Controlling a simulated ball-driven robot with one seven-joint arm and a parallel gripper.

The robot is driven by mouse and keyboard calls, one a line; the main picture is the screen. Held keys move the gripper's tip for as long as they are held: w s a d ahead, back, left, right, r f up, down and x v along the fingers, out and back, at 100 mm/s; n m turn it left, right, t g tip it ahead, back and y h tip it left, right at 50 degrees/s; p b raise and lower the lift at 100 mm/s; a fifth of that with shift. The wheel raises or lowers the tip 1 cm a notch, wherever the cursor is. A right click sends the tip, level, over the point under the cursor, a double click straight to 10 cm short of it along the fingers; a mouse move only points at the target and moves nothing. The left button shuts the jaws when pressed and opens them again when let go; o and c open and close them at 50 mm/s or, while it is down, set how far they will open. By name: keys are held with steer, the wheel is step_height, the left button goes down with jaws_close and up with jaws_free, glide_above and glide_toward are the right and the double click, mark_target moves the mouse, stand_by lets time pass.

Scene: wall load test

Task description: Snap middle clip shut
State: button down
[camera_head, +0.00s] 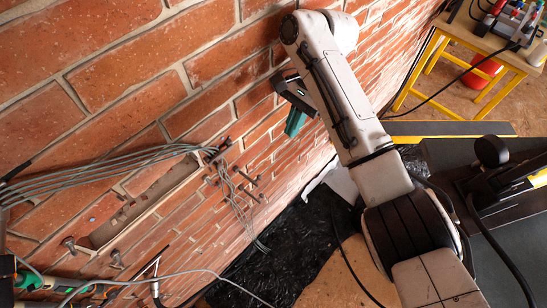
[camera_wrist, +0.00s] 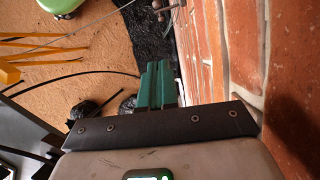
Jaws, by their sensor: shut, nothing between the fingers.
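My gripper (camera_head: 295,122) is near the brick wall, right of the cable fittings, with its green fingers pointing down in the head view. In the wrist view the two green fingers (camera_wrist: 158,84) are together and empty. A bundle of grey cables (camera_head: 110,163) runs along the wall to a cluster of small dark metal fittings (camera_head: 217,154), then hangs down. I cannot tell which fitting is the middle clip or whether it is open. A small grey fitting (camera_wrist: 165,10) shows at the top of the wrist view, apart from the fingertips.
The brick wall (camera_wrist: 223,55) is close on the right in the wrist view. A long slot with metal pegs (camera_head: 150,200) is left of the fittings. Black sheeting (camera_head: 300,240) lies at the wall's foot. A yellow-framed table (camera_head: 440,60) stands at the upper right.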

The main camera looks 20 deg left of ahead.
steer(key=s+a+f+p, duration=0.2)
steer(key=s+f+p, duration=0.1)
steer(key=s+f, duration=0.4)
steer(key=shift+s+a+f, duration=0.15)
steer(key=shift+a+f, duration=0.2)
steer(key=shift+f, duration=0.7)
steer(key=shift+f, duration=0.1)
